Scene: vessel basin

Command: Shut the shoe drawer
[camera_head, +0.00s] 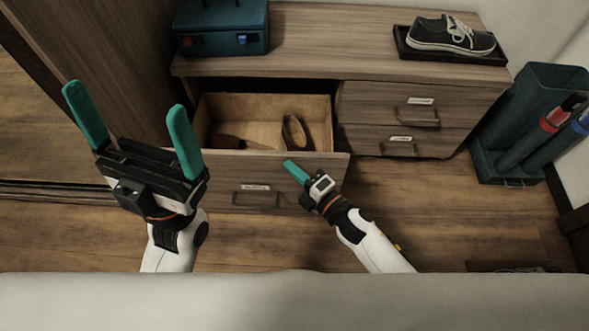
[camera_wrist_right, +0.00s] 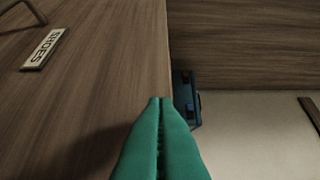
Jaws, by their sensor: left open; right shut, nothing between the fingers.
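The shoe drawer (camera_head: 300,165) at the left of the wooden cabinet is pulled out, with its inside and a pair of brown shoes (camera_head: 293,131) showing. Its front has a dark handle (camera_head: 257,199) and a label, which reads SHOES in the right wrist view (camera_wrist_right: 44,48). My right gripper (camera_head: 288,164) is shut and empty, its fingertips at the drawer front's upper right part; it also shows in the right wrist view (camera_wrist_right: 160,105). I cannot tell whether it touches the front. My left gripper (camera_head: 128,112) is open and empty, raised left of the drawer.
A teal case (camera_head: 222,29) and a grey shoe (camera_head: 450,36) on a dark tray (camera_head: 413,54) stand on the cabinet top. Two smaller drawers (camera_head: 400,101) at the right are shut. A teal bin (camera_head: 509,126) stands right of the cabinet.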

